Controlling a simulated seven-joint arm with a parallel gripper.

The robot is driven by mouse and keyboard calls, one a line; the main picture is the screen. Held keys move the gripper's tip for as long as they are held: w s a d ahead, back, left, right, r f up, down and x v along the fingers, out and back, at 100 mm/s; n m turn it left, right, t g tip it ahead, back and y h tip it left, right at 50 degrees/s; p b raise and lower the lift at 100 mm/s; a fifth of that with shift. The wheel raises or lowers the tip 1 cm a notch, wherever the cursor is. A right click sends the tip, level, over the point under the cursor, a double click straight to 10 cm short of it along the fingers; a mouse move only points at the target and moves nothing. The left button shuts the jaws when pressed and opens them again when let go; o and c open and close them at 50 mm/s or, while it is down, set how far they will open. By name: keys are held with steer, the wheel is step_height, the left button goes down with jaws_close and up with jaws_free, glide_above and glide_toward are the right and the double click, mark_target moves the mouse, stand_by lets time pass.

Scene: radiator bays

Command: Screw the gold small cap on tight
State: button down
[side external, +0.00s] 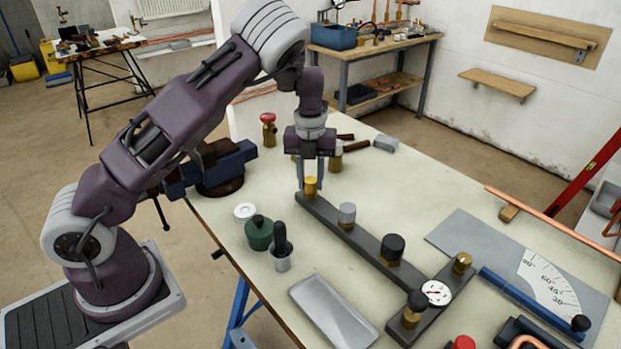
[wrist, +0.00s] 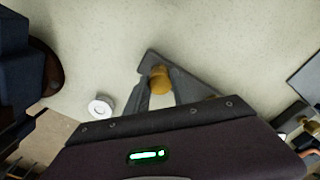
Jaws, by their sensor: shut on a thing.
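The gold small cap (side external: 310,187) sits at the far end of a long dark manifold bar (side external: 345,232) on the bench. My gripper (side external: 310,184) points straight down, shut on the cap with a finger on each side. In the wrist view the gold cap (wrist: 160,79) shows at the fingertips, above the dark bar. The cap looks upright; its thread and seat are hidden. Along the bar stand a grey cap (side external: 347,213), a larger black cap (side external: 392,247) and, on the cross piece, another gold cap (side external: 462,262) and a black-topped fitting (side external: 414,308).
A blue vise (side external: 210,168) stands left of my gripper. A white ring (side external: 244,212), a green bottle (side external: 259,233) and a black-handled tool (side external: 281,246) stand in front. An empty metal tray (side external: 333,310) lies nearer. Brass fittings and tools lie behind my gripper.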

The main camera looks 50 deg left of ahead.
steer(key=m, duration=0.7)
steer(key=shift+m, duration=0.4)
steer(key=m, duration=0.9)
steer(key=shift+m, duration=0.3)
steer(key=m, duration=0.9)
steer(key=shift+m, duration=0.3)
steer(key=m, duration=0.4)
steer(key=c, duration=1.3)
jaws_free()
